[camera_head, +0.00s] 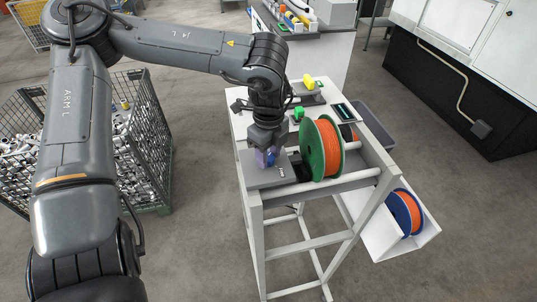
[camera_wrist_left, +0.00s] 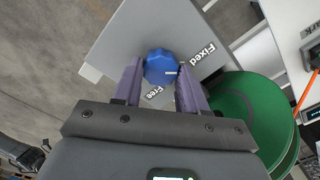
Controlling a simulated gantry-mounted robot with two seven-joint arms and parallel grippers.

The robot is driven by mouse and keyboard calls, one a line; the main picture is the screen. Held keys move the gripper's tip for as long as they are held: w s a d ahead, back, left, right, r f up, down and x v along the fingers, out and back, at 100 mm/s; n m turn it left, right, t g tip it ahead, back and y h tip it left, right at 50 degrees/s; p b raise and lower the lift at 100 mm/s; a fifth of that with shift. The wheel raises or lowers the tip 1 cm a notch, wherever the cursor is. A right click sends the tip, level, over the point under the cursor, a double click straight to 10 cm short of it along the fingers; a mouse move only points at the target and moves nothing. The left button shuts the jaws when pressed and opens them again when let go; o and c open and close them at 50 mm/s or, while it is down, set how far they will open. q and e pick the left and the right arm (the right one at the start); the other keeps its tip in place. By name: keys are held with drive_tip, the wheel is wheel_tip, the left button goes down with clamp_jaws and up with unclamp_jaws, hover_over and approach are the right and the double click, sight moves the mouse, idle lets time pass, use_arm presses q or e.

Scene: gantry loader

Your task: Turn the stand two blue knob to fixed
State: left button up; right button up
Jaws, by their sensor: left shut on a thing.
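The blue knob (camera_wrist_left: 160,64) sits on a grey plate (camera_wrist_left: 118,50) between the purple fingers of my left gripper (camera_wrist_left: 160,72), which is shut on it. A small white mark on the knob's face points toward the right finger. The label "Fixed" (camera_wrist_left: 203,55) is right of the knob and the label "Free" (camera_wrist_left: 155,92) is below it. In the head view my left gripper (camera_head: 266,156) reaches down onto the plate (camera_head: 262,178) at the stand's left side, mostly covering the knob (camera_head: 271,158). My right gripper is out of view.
A green spool with orange filament (camera_head: 327,148) stands close to the right of the gripper. A blue-rimmed spool (camera_head: 406,212) sits in a lower white tray. A green object (camera_head: 299,112) and a yellow one (camera_head: 309,81) lie behind. A wire crate (camera_head: 150,140) of metal parts stands left.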

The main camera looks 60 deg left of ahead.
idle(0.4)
use_arm(q)
drive_tip(key=o, duration=1.1)
drive_tip(key=shift+c, duration=0.2)
wheel_tip(320, 180, up, 11)
